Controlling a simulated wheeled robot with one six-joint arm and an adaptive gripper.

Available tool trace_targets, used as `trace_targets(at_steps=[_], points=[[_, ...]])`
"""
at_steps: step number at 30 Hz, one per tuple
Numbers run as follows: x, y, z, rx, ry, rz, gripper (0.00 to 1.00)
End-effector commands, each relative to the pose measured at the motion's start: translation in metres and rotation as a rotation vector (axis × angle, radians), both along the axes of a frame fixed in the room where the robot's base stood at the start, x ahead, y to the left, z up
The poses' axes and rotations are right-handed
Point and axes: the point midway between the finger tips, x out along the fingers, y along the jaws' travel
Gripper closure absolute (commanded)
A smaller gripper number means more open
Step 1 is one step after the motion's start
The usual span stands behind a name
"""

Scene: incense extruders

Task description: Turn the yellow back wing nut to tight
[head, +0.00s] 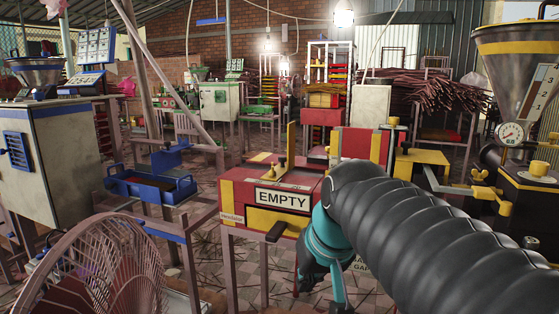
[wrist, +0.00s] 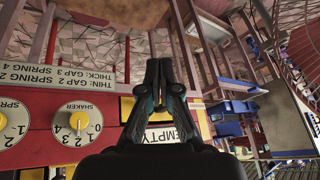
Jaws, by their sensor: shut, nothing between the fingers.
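Small yellow wing-nut-like pieces show on the black and yellow extruder (head: 520,195) at the far right of the head view. One is a smaller back piece (head: 478,175), with a larger yellow piece (head: 488,194) just in front of it. I cannot tell for certain which is the back wing nut or how tight it is. My gripper (wrist: 160,64) is shut and empty in the wrist view, its fingertips together. In the head view its teal body hangs beside the red and yellow machine, well left of these pieces. The wrist view shows no wing nut that I can make out.
The red and yellow machine (head: 241,193) bears an "EMPTY" sign (head: 283,200). A blue tray (head: 150,187) and a fan (head: 95,265) stand left. My thick arm covers the lower right of the head view.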

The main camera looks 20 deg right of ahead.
Motion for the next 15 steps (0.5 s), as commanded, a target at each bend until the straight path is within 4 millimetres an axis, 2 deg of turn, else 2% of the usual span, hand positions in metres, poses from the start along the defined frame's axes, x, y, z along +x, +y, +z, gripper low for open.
trace_targets(at_steps=[1, 6, 12, 15], points=[[0.022, -0.006, 0.021, 0.024, 0.005, -0.014, 1.0], [0.084, -0.023, 0.082, 0.114, 0.011, -0.027, 1.0], [0.151, -0.054, 0.14, 0.208, 0.001, -0.014, 1.0], [0.18, -0.071, 0.161, 0.248, -0.009, 0.004, 1.0]])
